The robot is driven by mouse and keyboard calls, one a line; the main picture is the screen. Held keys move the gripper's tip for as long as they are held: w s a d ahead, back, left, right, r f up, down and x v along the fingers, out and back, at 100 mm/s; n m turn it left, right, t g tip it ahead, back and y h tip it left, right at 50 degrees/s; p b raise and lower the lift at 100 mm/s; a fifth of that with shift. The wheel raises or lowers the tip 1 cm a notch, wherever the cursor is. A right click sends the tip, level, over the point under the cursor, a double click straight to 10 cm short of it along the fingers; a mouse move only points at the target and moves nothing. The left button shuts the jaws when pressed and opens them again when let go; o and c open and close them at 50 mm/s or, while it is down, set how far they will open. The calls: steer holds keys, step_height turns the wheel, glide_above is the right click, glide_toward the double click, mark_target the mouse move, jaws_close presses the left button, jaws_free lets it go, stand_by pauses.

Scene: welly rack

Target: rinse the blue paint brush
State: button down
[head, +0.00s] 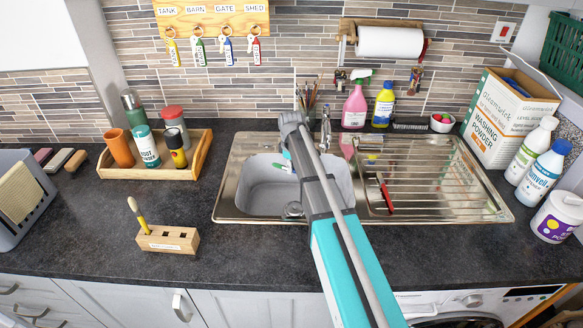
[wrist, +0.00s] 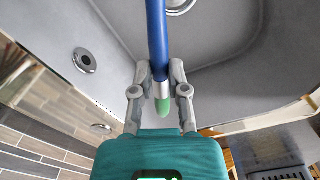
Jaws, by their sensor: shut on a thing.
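The blue paint brush (wrist: 157,35) is held in my gripper (wrist: 161,78), which is shut on it near its silver collar. Its blue handle points away from my gripper, toward the top of the wrist view, where the sink drain shows. A green tip lies past the collar, on the palm side. In the head view, my arm reaches over the grey sink basin (head: 256,197) and hides most of my gripper and the brush. The tap (head: 325,130) stands behind the basin, just right of my arm. Whether water runs cannot be told.
A red-handled tool (head: 384,192) lies on the drainer (head: 440,185). A wooden slotted block (head: 168,240) at the front left holds a yellow-handled brush (head: 137,212). A pink spray bottle (head: 355,107) and a yellow bottle (head: 384,104) stand behind the sink.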

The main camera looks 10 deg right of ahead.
mark_target(291, 206)
steer(key=shift+f+b, duration=8.3)
steer(key=shift+f, duration=0.3)
steer(key=shift+r, duration=0.1)
steer(key=shift+r+p, duration=9.85)
steer(key=shift+p, duration=0.1)
